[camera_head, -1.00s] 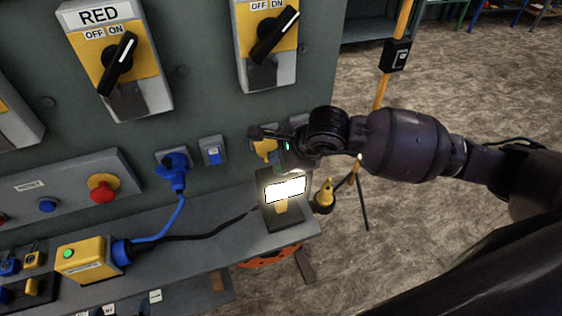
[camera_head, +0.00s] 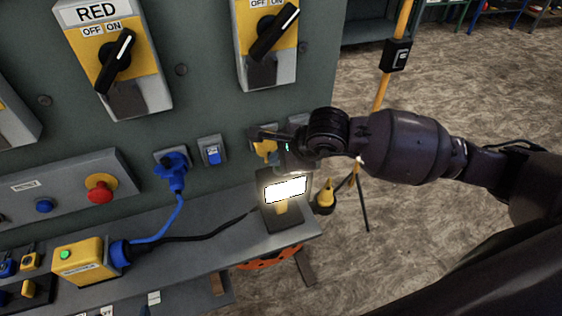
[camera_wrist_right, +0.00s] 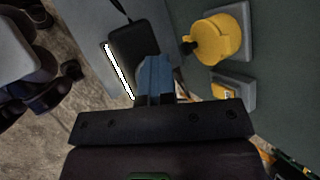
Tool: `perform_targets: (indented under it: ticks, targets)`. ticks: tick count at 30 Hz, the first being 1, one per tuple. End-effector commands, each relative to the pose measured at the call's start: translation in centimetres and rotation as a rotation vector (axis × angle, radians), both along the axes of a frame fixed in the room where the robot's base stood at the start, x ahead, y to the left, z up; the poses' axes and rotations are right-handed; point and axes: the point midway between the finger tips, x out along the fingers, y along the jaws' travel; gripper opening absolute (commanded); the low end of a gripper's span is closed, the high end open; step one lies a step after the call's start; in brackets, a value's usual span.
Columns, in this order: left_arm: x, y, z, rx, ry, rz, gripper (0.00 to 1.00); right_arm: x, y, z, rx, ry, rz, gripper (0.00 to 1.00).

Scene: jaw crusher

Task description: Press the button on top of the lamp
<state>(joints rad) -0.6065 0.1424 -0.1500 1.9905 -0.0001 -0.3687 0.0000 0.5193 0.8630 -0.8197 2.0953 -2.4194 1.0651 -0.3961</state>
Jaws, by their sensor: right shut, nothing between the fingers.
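The lamp (camera_head: 282,208) stands on the grey shelf in the head view, its white panel brightly lit. In the right wrist view the lamp (camera_wrist_right: 128,45) shows as a dark body with a bright strip along its left side. My right gripper (camera_head: 284,168) is right above the lamp's top in the head view. Its blue-grey fingers (camera_wrist_right: 155,72) are shut and empty, overlapping the lamp's top in the wrist view. The button on top is hidden, and I cannot tell whether the fingers touch it. My left gripper is not in view.
The grey shelf (camera_head: 205,258) runs along the green panel wall. A yellow box with a green button (camera_head: 78,258) and a blue plug and cable (camera_head: 176,185) are to the left. A yellow socket (camera_wrist_right: 215,40) is beside the lamp. Open floor lies to the right.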

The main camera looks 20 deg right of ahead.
Motion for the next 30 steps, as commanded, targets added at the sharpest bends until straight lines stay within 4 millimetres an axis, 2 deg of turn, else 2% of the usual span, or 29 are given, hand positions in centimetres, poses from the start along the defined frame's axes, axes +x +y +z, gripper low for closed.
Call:
perform_targets:
  ticks: [1, 14, 30]
  targets:
    - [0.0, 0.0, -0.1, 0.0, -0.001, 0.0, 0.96, -0.3, -0.2, -0.6, -0.007, 0.015, -0.003, 0.0]
    - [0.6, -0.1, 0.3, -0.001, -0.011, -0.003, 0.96, -0.3, -0.3, -0.1, -0.008, 0.015, -0.003, 0.0]
    - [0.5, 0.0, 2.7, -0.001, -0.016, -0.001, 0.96, -0.1, -0.1, 4.5, -0.003, 0.005, -0.001, 0.0]
